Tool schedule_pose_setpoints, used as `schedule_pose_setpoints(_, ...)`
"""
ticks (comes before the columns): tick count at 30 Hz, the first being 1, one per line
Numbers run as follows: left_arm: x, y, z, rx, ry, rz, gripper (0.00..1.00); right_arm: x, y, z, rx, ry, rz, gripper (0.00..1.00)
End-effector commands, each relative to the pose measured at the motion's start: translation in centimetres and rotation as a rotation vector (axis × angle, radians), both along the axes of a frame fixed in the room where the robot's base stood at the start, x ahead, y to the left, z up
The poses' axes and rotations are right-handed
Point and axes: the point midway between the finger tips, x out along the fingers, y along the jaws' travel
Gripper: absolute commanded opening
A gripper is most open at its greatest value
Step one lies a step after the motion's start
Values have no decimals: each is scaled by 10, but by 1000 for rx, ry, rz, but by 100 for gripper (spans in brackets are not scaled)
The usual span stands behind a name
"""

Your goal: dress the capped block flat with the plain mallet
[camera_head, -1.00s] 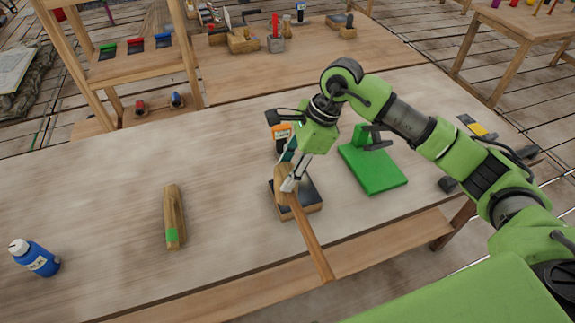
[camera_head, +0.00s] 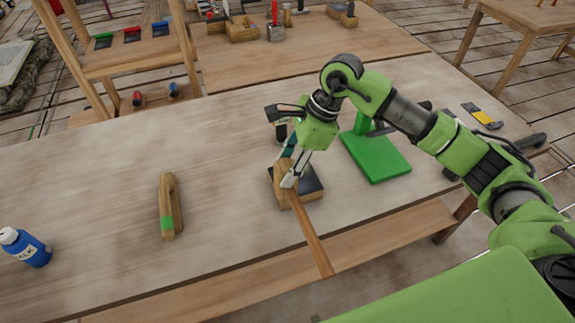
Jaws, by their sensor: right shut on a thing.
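My right gripper (camera_head: 288,174) is shut on the wooden mallet, near its head. The mallet's head is partly hidden by the fingers. The block (camera_head: 311,183), wooden with a dark top, sits on the table directly below and behind the mallet head. The head overlaps the block's left part; whether they touch cannot be told. My left gripper is not in view.
A wooden tool with a green end (camera_head: 170,207) lies left on the workbench (camera_head: 100,190). A green stand (camera_head: 378,159) is right of the block. A yellow-and-black item (camera_head: 482,115) lies at the right. The bench between tool and block is clear.

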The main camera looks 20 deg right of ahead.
Motion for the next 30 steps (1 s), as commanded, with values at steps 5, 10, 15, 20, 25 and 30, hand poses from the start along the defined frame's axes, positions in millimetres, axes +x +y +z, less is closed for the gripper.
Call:
schedule_pose_setpoints(5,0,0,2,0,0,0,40,0,0,3,2,-1,0,13)
schedule_pose_setpoints(10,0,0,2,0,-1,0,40,0,0,3,2,-1,0,13)
schedule_pose_setpoints(15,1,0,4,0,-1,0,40,1,0,7,2,-3,0,13)
schedule_pose_setpoints(20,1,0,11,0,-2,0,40,1,0,23,1,-5,0,13)
schedule_pose_setpoints(25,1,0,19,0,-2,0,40,1,0,41,2,-4,0,13)
schedule_pose_setpoints(30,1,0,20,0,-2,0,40,0,0,46,1,-1,1,13)
